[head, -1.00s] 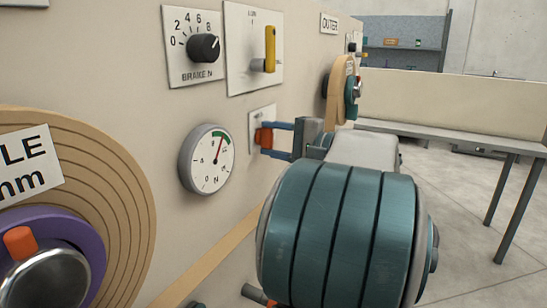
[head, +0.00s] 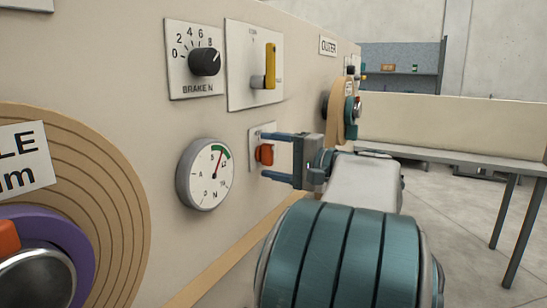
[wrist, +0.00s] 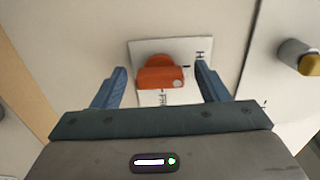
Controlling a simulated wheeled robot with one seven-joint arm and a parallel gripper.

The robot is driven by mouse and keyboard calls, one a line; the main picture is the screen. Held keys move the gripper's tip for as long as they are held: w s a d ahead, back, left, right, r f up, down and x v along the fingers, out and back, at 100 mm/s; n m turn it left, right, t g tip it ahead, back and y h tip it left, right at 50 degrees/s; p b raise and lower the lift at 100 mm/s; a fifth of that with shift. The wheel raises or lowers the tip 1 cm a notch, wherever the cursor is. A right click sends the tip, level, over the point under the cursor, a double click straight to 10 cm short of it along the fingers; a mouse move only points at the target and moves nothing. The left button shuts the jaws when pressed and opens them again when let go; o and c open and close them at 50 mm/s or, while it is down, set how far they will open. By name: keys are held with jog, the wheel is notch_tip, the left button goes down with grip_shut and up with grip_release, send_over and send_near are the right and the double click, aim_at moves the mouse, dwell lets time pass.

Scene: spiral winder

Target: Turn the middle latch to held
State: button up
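The middle latch (head: 265,153) is a small orange-red knob on a white plate (head: 254,136) on the beige panel. In the wrist view the knob (wrist: 160,75) has a pale dot near its right end. Partly legible lettering shows on its plate (wrist: 143,49): "H" at the right and "FR" below the knob. My gripper (head: 266,156) is open, its two blue fingers reaching toward the panel on either side of the knob. In the wrist view my gripper (wrist: 161,72) shows gaps between both fingers and the knob. Whether the fingertips reach the plate is unclear.
A round gauge (head: 205,174) is left of the latch. A brake dial (head: 205,62) and a yellow lever (head: 269,68) are above it. A large tan spiral disc (head: 110,190) fills the lower left. A grey bench (head: 450,157) stands at the right.

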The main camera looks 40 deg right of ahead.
jog(key=p+v, duration=0.1)
jog(key=v, duration=1.3)
jog(key=shift+w+a, duration=0.1)
dwell(0.3)
